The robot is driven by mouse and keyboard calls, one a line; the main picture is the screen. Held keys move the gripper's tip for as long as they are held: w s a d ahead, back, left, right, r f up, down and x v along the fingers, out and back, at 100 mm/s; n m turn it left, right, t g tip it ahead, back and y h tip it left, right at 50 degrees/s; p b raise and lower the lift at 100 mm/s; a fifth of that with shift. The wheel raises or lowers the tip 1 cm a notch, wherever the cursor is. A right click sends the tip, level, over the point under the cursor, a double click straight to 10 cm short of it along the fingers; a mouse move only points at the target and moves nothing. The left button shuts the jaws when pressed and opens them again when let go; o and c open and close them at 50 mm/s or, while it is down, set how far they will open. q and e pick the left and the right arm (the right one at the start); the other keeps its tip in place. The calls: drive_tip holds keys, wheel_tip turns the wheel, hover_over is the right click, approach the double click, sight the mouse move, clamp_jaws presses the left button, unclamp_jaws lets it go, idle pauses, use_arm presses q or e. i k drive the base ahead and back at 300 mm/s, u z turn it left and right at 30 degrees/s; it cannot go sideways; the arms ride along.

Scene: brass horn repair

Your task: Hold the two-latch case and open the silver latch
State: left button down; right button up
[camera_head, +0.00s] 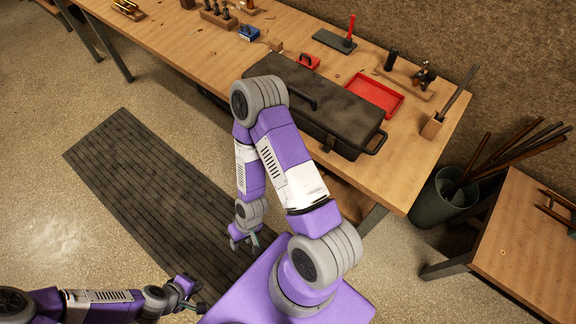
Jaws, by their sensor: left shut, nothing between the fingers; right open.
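The long dark case (335,112) lies shut on the wooden workbench. A dark handle shows on its front and another at its right end. My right arm covers part of its front left, and I cannot make out the silver latch or a second latch. My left gripper (192,293) is shut and empty at the lower left, over the floor and well away from the case. My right gripper (244,240) is open and empty, pointing down over the dark mat, below and in front of the bench.
The workbench (170,40) carries a red tray (375,96) behind the case, a small red box (308,61), a blue box (249,33) and a red-handled tool (350,30). A bin of rods (440,200) and a second table (520,240) stand right. The dark floor mat (130,160) is clear.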

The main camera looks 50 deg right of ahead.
sight(329, 145)
drive_tip(key=i, duration=1.75)
drive_tip(key=z, duration=3.6)
